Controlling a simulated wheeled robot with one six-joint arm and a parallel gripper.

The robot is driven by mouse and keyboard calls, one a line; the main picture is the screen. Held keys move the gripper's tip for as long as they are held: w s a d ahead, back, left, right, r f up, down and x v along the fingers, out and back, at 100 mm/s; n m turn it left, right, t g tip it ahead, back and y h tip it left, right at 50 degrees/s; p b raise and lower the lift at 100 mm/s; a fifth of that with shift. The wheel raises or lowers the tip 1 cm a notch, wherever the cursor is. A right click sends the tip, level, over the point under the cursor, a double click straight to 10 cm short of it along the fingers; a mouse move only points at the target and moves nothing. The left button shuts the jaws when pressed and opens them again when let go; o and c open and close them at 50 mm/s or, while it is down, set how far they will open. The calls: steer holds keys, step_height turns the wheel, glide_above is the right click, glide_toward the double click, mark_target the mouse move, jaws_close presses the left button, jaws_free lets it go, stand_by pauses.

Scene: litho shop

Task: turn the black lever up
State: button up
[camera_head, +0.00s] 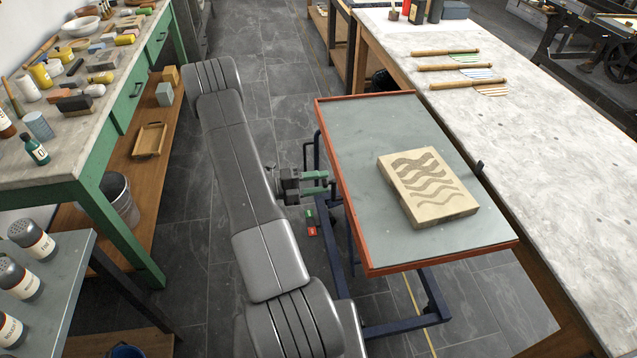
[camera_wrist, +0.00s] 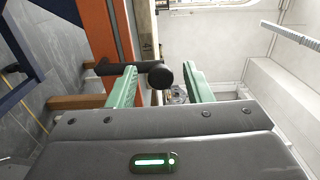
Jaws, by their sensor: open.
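In the wrist view, a black lever (camera_wrist: 141,67) runs sideways from the orange edge, past the left finger, to a round black knob (camera_wrist: 161,76). My gripper (camera_wrist: 160,80) has its two green fingers apart, one on either side of the knob. I cannot tell whether either finger touches the lever. In the head view, my gripper (camera_head: 320,183) is beside the left edge of the orange-rimmed table (camera_head: 345,190). The lever cannot be made out clearly there at the gripper.
A carved block (camera_head: 428,187) lies on the orange-rimmed table, which stands on a dark blue frame (camera_head: 395,328). A long pale workbench (camera_head: 540,130) is on the right. A green bench (camera_head: 120,225) with bottles and tools is on the left. Grey floor (camera_head: 275,80) lies open between.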

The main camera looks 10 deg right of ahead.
steer(key=a+b, duration=0.2)
steer(key=a, duration=1.1)
steer(key=shift+s+a, duration=0.2)
steer(key=shift+a, duration=0.15)
steer(key=shift+d, duration=0.1)
steer(key=d+p, duration=0.2)
steer(key=d, duration=1.1)
steer(key=shift+w+d, duration=0.2)
steer(key=shift+d, duration=0.15)
steer(key=shift+a, duration=0.1)
